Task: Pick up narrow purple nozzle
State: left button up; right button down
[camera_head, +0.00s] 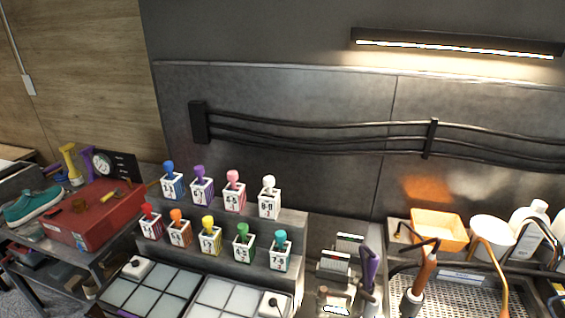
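A slender purple piece (370,267) stands upright, slightly tilted, among the tools at the lower middle right; its lower end meets a grey holder-like part. It looks like the narrow purple nozzle, but I cannot be sure. Another purple piece (201,172) tops a white box on the upper step of the rack. A further purple item shows beside the gauge (102,163) at the left, partly hidden. Neither of my grippers is in view.
A stepped rack holds several white boxes with coloured tops, such as a blue one (169,167). Gridded trays (150,290) lie in front. A red box (95,222) and teal shoe (33,205) are left. An orange bin (438,228) and white bottle (530,225) crowd the right.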

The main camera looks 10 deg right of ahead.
aim_at(372, 263)
jog(key=k+z, duration=0.15)
jog(key=z, duration=0.3)
jog(key=k+l+z, duration=0.1)
jog(key=z, duration=0.35)
